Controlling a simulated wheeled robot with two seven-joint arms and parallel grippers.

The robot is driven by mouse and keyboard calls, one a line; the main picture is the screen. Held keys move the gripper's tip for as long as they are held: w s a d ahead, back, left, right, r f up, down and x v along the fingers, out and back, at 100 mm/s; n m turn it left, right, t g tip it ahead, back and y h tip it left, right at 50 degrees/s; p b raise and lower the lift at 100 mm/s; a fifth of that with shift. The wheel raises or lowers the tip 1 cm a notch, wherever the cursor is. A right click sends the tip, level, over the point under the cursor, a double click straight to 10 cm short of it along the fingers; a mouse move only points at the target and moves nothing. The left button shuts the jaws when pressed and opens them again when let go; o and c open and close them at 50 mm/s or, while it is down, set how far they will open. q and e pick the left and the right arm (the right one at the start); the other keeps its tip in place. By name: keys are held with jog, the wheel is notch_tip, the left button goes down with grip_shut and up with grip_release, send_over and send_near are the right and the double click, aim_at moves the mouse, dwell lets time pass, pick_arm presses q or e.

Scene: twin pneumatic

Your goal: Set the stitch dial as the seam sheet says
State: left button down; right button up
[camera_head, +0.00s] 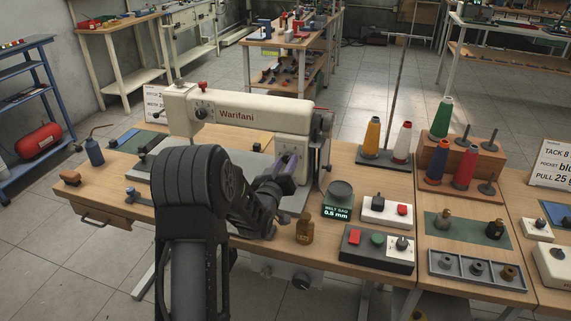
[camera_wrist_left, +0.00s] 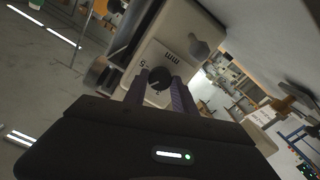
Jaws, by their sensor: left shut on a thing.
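A cream sewing machine (camera_head: 250,117) marked Warifani stands on the wooden table (camera_head: 340,170). My left gripper (camera_head: 286,163) reaches its right-hand pillar, with my dark arm in front. In the left wrist view the black stitch dial (camera_wrist_left: 158,79) sits on a pale face marked "mm" and a 5. The purple fingers (camera_wrist_left: 160,90) are shut on the dial, one on each side. A white mark shows on the dial; its exact setting is too small to read. A white sheet (camera_head: 154,103) behind the machine's left end is partly hidden; only the starts of its lines show. My right gripper is not in view.
A belt sag display (camera_head: 337,213) reads 0.5 mm. A button box (camera_head: 377,250), a brown bottle (camera_head: 305,226) and thread cones (camera_head: 371,134) stand to the right. Another sheet (camera_head: 555,165), cut off, stands at the right edge.

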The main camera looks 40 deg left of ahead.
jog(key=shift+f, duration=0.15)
pick_arm(q)
jog(key=shift+f+n+b, duration=0.2)
jog(key=shift+n+b, duration=0.2)
jog(key=shift+b, duration=0.5)
jog(key=n+b, duration=0.3)
jog(key=b, duration=0.3)
jog(key=n+b, duration=0.4)
jog(key=b, duration=0.2)
jog(key=n+b, duration=0.4)
jog(key=b, duration=0.3)
jog(key=shift+f, duration=0.25)
jog(key=n+b, duration=0.8)
jog(key=b, duration=0.4)
jog(key=shift+r+n, duration=0.15)
jog(key=shift+n, duration=0.15)
jog(key=shift+r+n+b, duration=0.2)
jog(key=shift+n+b, duration=0.7)
jog(key=shift+n, duration=0.8)
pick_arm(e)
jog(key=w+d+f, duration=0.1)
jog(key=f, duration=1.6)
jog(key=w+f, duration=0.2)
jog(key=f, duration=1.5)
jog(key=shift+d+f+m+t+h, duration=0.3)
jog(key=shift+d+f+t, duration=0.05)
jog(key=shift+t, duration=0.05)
